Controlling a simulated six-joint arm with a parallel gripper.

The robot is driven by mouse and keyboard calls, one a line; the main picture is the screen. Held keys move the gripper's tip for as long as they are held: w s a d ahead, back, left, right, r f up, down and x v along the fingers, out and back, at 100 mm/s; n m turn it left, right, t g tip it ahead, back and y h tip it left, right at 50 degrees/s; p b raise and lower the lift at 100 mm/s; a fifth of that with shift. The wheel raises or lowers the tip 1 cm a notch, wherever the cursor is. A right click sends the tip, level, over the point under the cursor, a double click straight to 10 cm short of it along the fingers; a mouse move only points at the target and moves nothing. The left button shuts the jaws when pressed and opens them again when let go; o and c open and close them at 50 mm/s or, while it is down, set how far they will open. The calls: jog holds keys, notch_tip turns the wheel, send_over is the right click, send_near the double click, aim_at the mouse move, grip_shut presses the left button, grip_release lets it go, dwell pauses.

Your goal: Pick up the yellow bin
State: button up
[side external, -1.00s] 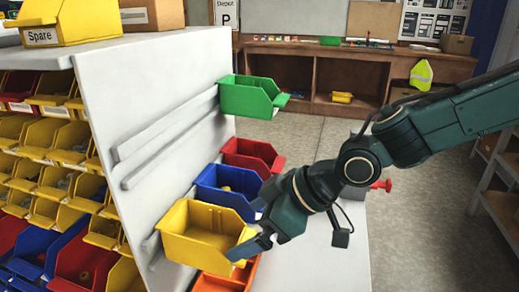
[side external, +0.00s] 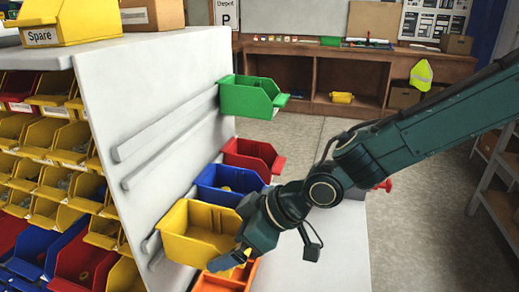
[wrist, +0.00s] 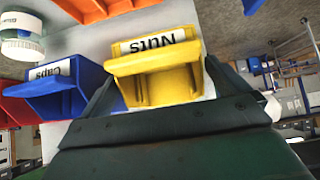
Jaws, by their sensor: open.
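The yellow bin (side external: 190,240) hangs on the white panel at the lower left in the side external view, upright and open-topped. In the wrist view the yellow bin (wrist: 160,72) carries a "Nuts" label that reads upside down. My gripper (side external: 232,237) is open at the bin's front right in the side external view, with its near finger by the bin's front edge. In the wrist view its fingers (wrist: 160,82) lie on either side of the bin's front. I cannot tell whether they touch it.
A blue bin (side external: 215,182) labelled "Caps" sits close behind the yellow one, with a red bin (side external: 253,158) beyond. An orange bin (side external: 228,279) is below. A green bin (side external: 252,97) hangs higher up. The floor (side external: 415,240) at right is clear.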

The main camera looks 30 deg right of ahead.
aim_at(223, 242)
jog(key=shift+x, duration=1.55)
jog(key=shift+c, duration=0.2)
jog(key=c, duration=0.8)
jog(key=shift+r, duration=0.7)
jog(key=s+d, duration=1.2)
jog(key=d, duration=0.1)
jog(key=shift+s, duration=0.4)
jog(key=shift+a, duration=0.1)
